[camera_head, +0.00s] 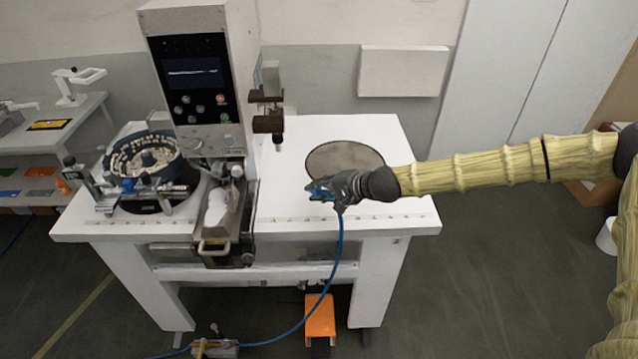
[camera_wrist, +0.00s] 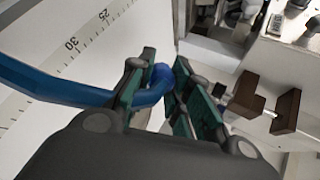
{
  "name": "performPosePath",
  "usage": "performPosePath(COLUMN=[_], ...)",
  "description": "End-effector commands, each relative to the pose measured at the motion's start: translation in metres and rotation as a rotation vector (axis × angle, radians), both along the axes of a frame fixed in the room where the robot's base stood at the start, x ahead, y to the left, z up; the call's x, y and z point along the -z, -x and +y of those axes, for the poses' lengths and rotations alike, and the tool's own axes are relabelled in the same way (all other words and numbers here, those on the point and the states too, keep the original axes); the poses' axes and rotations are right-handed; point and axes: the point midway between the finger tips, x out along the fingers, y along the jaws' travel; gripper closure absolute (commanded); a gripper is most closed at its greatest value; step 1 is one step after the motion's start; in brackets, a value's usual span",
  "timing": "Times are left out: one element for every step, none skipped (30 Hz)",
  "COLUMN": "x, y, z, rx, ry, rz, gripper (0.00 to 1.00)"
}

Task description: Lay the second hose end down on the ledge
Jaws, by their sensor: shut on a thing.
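My gripper (camera_head: 322,189) is over the right part of the white table, near its front edge. It is shut on the blue hose (camera_wrist: 158,84), which shows between the green-padded fingers (camera_wrist: 165,97) in the wrist view. From the gripper the hose (camera_head: 335,255) hangs down past the table's front edge to a small fitting on the floor (camera_head: 214,347). The ledge is not clearly identifiable; a ruler strip (camera_head: 350,218) runs along the front edge of the table top below the gripper. The hose's tip is partly hidden by the fingers.
A tall machine (camera_head: 200,80) with a control panel stands left of my gripper. A bowl feeder (camera_head: 147,160) sits at the table's left. A round dark plate (camera_head: 343,158) lies behind the gripper. An orange pedal (camera_head: 320,318) is on the floor. The table's right rear is clear.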

Motion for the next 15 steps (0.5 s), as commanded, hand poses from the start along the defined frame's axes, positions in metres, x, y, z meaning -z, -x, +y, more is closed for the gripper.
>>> performPosePath(x=[0.002,0.003,0.006,0.008,0.011,0.015,0.018,0.022,0.026,0.030,0.033,0.037,0.040,0.043,0.047], y=[0.002,0.002,0.001,0.001,-0.001,-0.002,-0.003,-0.004,-0.006,-0.006,-0.007,-0.007,-0.007,-0.007,-0.007], z=[0.001,0.001,0.001,0.001,0.001,0.001,0.001,0.001,0.001,0.001,0.001,0.001,0.000,0.000,-0.001], rx=[-0.001,-0.001,-0.001,-0.001,-0.002,-0.001,-0.002,-0.001,0.000,0.000,0.000,0.000,0.000,0.000,0.000], ry=[0.000,-0.001,0.000,0.000,0.000,0.000,0.000,0.001,0.000,0.001,0.001,0.001,0.001,0.001,0.001], rz=[0.000,-0.001,0.000,0.000,0.001,0.003,0.004,0.006,0.008,0.008,0.008,0.009,0.009,0.010,0.010], gripper=[1.00,1.00,1.00,1.00,1.00,1.00,1.00,1.00,1.00,1.00,1.00,1.00,1.00,1.00,1.00])
